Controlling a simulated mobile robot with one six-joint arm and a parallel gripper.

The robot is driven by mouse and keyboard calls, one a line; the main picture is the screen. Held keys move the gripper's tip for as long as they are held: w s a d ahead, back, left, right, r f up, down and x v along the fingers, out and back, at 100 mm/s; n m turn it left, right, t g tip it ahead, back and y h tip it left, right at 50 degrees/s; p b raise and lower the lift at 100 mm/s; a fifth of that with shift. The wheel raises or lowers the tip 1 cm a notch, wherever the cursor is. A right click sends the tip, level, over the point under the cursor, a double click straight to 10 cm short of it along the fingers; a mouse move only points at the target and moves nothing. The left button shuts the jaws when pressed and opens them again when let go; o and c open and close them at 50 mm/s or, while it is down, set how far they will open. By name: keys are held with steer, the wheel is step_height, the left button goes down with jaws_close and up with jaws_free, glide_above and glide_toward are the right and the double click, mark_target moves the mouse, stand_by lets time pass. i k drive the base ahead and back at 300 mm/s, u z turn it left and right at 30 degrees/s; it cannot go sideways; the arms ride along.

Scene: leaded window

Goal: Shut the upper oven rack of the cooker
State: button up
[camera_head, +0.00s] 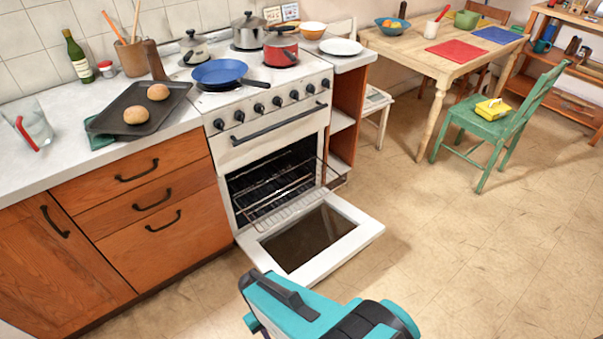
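The white cooker (273,128) stands against the wall with its oven door (362,236) folded down and open. A wire oven rack (318,172) sticks out of the oven's front, above the open door, with its front end clear of the opening. More wire bars show in the dark oven behind and below it; I cannot tell clearly where a second rack begins. Teal and black parts of my arm show at the bottom middle, in front of the door. The fingers of my gripper are not in view.
The open door reaches out low over the floor (440,260), which is clear to the right. Wooden drawers (150,190) flank the cooker at left. A blue pan (220,72) and several pots stand on top. A green chair (500,130) stands far right.

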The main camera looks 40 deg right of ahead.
mark_target(335, 172)
steer(key=z, duration=0.8)
steer(key=k, duration=0.95)
steer(key=u, duration=0.05)
steer(key=i, duration=0.9)
steer(key=z, duration=0.05)
